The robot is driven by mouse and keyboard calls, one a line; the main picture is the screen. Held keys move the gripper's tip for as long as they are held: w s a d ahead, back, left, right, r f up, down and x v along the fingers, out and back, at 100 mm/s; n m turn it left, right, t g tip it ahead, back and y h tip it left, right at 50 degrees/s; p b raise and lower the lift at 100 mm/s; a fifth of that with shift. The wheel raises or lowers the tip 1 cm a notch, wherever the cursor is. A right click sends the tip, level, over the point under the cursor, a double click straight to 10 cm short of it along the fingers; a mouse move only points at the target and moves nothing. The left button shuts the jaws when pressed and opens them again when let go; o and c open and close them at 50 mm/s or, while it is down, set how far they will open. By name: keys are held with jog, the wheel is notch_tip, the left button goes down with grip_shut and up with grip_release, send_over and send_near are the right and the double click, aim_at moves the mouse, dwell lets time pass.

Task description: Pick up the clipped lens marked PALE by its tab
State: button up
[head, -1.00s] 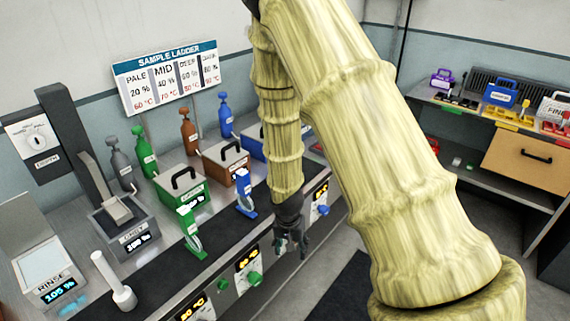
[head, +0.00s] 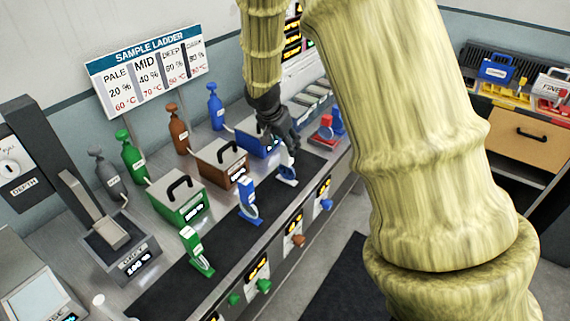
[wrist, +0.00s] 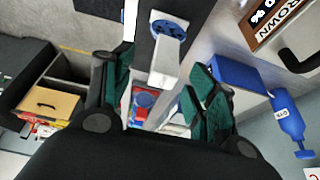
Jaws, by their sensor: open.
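My gripper (head: 287,152) is open over the dark mat, above a small blue-and-white stand (head: 287,174). In the wrist view its two dark-green fingers (wrist: 158,95) are spread. A pale bar with a blue round part (wrist: 168,30) shows between and beyond them. A blue clip stand (head: 248,200) and a green clip stand (head: 196,250) stand nearer on the mat. A red piece (head: 322,130) stands beyond my gripper and also shows in the wrist view (wrist: 146,101). No marking reading PALE is legible on any lens; I cannot tell which is the PALE one.
Green (head: 178,198), brown (head: 222,163) and blue (head: 259,140) lidded baths line the bench behind the mat, with coloured bottles behind them. The sample ladder board (head: 150,72) lists PALE. Knobs line the bench front. A shelf with a wooden drawer (head: 520,145) is at right.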

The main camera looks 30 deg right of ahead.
aim_at(285, 147)
jog(key=f, duration=0.1)
jog(key=w+d+f, duration=0.1)
jog(key=f, duration=0.1)
jog(key=shift+w+d+f+p, duration=0.15)
jog(key=shift+w+f+p, duration=0.15)
jog(key=shift+w, duration=0.1)
jog(key=shift+s+d, duration=0.1)
jog(key=shift+s, duration=0.25)
jog(key=shift+w+d+f+p, duration=0.3)
jog(key=shift+d+f+p, duration=0.15)
jog(key=shift+f+p, duration=0.15)
jog(key=shift+w+d+f+p, duration=0.3)
jog(key=shift+d+f+p, duration=0.15)
jog(key=shift+f, duration=0.2)
jog(key=shift+p+x, duration=0.35)
jog(key=shift+x, duration=0.8)
jog(key=shift+s, duration=0.1)
jog(key=shift+a, duration=0.1)
grip_shut()
